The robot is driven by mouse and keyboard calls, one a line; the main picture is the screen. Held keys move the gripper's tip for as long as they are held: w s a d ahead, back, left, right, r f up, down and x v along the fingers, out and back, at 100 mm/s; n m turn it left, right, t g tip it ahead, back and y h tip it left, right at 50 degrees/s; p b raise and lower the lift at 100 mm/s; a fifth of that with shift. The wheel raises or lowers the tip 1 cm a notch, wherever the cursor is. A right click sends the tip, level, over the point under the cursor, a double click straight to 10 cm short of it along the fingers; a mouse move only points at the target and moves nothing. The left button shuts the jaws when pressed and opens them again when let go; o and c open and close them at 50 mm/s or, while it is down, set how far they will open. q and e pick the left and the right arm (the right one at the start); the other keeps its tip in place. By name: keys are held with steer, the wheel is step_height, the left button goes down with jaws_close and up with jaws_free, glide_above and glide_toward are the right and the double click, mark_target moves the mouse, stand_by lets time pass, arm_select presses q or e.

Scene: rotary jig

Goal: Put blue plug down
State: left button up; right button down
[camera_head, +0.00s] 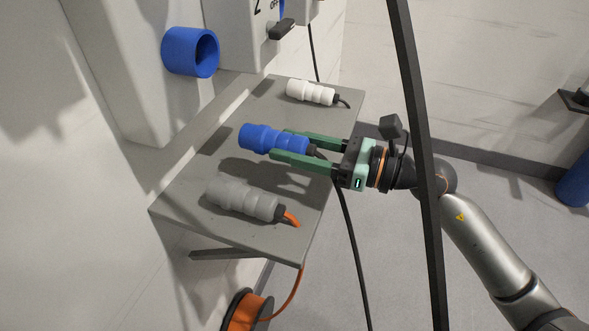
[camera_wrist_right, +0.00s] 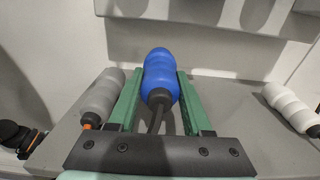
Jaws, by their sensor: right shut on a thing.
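The blue plug (camera_head: 260,138) is between the green fingers of my right gripper (camera_head: 279,143), which is shut on it. The plug lies roughly level, its thick end pointing left toward the wall and its dark cable at the gripper side. A shadow on the grey shelf (camera_head: 180,207) below suggests that it is held a little above the surface. In the right wrist view the blue plug (camera_wrist_right: 160,75) sits between both fingers, thick end pointing away. My left gripper is not in view.
A grey plug (camera_head: 240,199) with an orange cable lies at the near side of the shelf. A white plug (camera_head: 310,92) lies at its far end. A blue socket (camera_head: 190,52) projects from the wall box above. A dark post (camera_head: 415,110) crosses in front of my right arm.

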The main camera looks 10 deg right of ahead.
mark_target(295, 174)
steer(key=shift+w+d+f, duration=0.15)
steer(key=shift+w+f, duration=0.3)
steer(key=shift+f, duration=0.15)
steer(key=f, duration=0.1)
steer(key=f+b, duration=0.1)
steer(key=f, duration=0.1)
steer(key=shift+w+d+f, duration=0.1)
steer(key=shift+w+f, duration=0.2)
steer(key=shift+f, duration=0.05)
steer(key=shift+f+b, duration=0.15)
steer(key=shift+b, duration=0.2)
steer(key=shift+c, duration=1.7)
jaws_free()
